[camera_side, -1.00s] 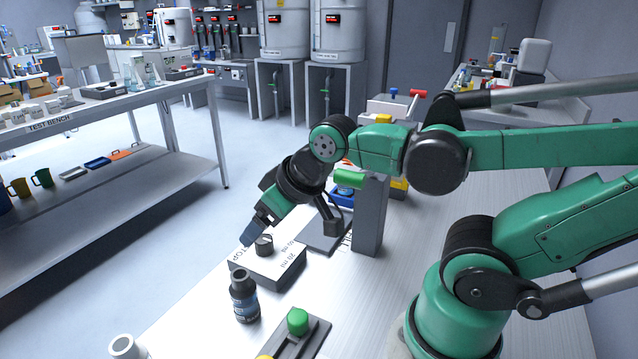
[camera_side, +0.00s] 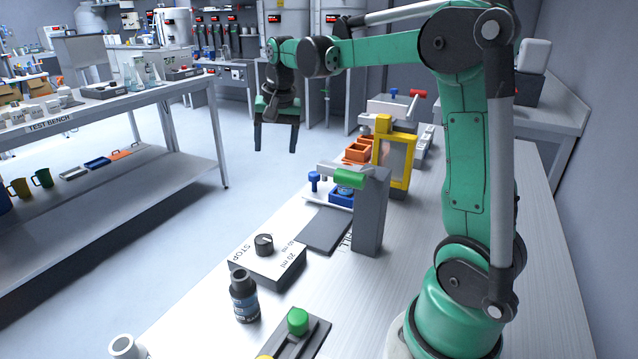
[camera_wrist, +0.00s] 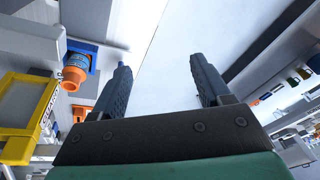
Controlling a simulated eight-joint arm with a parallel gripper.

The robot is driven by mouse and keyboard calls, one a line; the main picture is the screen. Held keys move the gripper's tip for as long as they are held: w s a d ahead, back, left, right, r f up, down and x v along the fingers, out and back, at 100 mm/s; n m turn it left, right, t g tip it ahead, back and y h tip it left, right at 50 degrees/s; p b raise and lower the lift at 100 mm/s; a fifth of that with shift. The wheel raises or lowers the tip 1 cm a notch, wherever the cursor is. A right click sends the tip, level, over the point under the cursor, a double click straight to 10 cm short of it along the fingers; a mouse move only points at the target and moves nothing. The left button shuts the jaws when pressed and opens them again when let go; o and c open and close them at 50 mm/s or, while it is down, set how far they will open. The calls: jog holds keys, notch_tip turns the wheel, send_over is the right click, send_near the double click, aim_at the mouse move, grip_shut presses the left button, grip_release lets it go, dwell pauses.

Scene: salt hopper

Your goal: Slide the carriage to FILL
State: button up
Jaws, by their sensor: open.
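My gripper (camera_side: 276,146) is open and empty, fingers pointing down, raised in the air beyond the left edge of the bench. In the wrist view, both fingers (camera_wrist: 158,68) stand apart with nothing between them. A blue tray-like piece (camera_side: 343,193), probably the carriage, sits behind the grey post with the green bar. A blue knob (camera_side: 314,180) stands at its left. The blue piece also shows in the wrist view (camera_wrist: 92,50), left of the fingers and apart from them. Lettering beside the grey post is partly hidden and cannot be read surely.
A grey post (camera_side: 371,215) with a green bar stands in front of the blue piece. Behind are a yellow frame (camera_side: 410,160) and orange bins (camera_side: 357,151). A dial box (camera_side: 265,262) marked STOP and a dark bottle (camera_side: 243,297) stand nearer. The floor below my gripper is clear.

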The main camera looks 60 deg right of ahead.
jog(key=d+f+m+g, duration=0.1)
jog(key=d+f+m, duration=0.2)
jog(key=d, duration=0.4)
jog(key=m+g+y, duration=0.1)
jog(key=m, duration=0.3)
send_over(314, 173)
notch_tip(314, 173, down, 3)
jog(key=shift+f, duration=2.95)
grip_shut()
